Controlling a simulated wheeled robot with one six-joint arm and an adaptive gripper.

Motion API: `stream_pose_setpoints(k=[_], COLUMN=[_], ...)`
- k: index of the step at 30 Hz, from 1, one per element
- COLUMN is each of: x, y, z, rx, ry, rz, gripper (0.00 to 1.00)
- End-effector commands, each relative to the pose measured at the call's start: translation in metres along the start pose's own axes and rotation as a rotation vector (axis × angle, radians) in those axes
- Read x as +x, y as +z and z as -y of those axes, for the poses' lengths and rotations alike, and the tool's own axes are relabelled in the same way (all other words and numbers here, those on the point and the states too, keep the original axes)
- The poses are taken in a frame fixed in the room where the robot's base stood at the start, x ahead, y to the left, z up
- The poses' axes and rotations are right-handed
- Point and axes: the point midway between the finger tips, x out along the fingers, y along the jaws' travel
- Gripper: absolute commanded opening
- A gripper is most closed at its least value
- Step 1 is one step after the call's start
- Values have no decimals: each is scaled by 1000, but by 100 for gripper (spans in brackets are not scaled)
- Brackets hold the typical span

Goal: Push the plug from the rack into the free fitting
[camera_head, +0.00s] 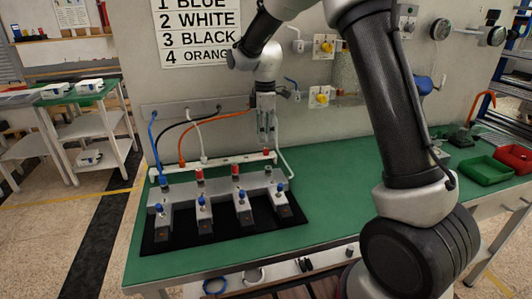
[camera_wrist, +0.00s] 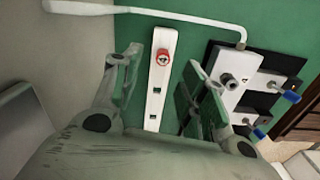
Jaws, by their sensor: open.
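A red plug (camera_head: 266,151) stands at the right end of the white rack (camera_head: 225,160) behind the manifold. In the wrist view the plug (camera_wrist: 163,57) shows as a red ring with a pale centre, seated in the rack (camera_wrist: 153,122). My gripper (camera_head: 267,138) points down just above the plug. In the wrist view my gripper (camera_wrist: 163,66) has its two fingers apart, one on each side of the plug, without visible contact. A bare grey fitting (camera_wrist: 228,80) shows on the manifold block to the right. In the head view two other fittings carry red tops (camera_head: 199,172).
The manifold (camera_head: 222,200) has blue-handled valves and sits on a black mat (camera_head: 177,240). Blue, black, white and orange hoses hang behind it from the wall. A white pipe (camera_head: 289,160) curves beside my gripper. Green (camera_head: 484,170) and red bins stand right. Bench at centre right is clear.

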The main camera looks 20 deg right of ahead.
Motion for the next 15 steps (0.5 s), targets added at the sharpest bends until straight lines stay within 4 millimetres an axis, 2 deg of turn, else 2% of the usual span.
stream_pose_setpoints(k=[9,15], x=[47,61], y=[2,2], z=[4,4], rx=[3,3], ry=[-4,0], rz=[2,0], gripper=[43,43])
